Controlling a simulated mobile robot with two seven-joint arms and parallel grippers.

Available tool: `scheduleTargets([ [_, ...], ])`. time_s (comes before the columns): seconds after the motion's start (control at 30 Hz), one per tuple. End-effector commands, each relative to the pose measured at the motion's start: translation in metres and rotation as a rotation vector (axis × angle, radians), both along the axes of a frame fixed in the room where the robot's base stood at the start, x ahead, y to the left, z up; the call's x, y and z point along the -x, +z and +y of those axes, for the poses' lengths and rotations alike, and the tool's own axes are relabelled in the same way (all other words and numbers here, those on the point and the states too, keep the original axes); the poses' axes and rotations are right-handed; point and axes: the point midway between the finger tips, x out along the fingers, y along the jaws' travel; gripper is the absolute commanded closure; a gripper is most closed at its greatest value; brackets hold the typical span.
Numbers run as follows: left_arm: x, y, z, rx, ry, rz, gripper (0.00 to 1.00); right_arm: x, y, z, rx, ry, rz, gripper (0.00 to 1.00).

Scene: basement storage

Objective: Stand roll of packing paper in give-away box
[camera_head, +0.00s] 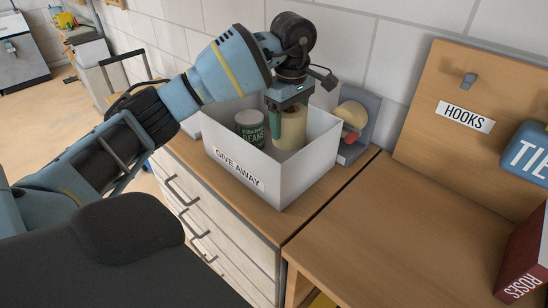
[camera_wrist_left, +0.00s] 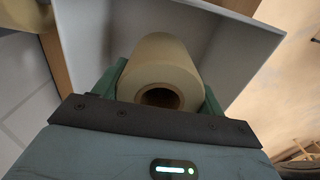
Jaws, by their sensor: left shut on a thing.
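The white give-away box (camera_head: 225,172) stands on the wooden cabinet top, its label facing the front; its inside wall also shows in the left wrist view (camera_wrist_left: 85,32). The tan roll of packing paper (camera_head: 291,130) is upright inside the box, toward its right side. In the left wrist view the roll (camera_wrist_left: 160,62) shows its open core end, between the green fingers. My left gripper (camera_head: 285,105) points down into the box and is shut on the roll. Whether the roll's bottom touches the box floor is hidden. My right gripper is not in view.
A green beans can (camera_head: 250,128) stands in the box, left of the roll. Behind the box's right side is a grey holder (camera_head: 366,120) with a round tan item. The front right tabletop is clear.

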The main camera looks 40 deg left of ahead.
Motion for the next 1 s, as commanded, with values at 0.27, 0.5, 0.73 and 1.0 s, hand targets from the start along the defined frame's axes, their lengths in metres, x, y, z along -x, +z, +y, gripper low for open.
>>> scheduleTargets([
  [0.27, 0.001, -0.046, 0.000, 0.000, -0.001, 0.003, 0.55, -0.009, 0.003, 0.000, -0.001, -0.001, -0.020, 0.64],
  [0.5, 0.000, -0.058, 0.000, 0.000, 0.000, 0.000, 0.55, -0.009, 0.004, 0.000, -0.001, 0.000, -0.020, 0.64],
  [0.73, 0.001, -0.073, 0.000, -0.001, 0.000, 0.004, 0.55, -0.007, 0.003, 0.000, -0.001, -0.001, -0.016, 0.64],
  [1.0, 0.000, -0.095, 0.000, -0.001, -0.001, 0.000, 0.55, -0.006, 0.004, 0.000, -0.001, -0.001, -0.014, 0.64],
])
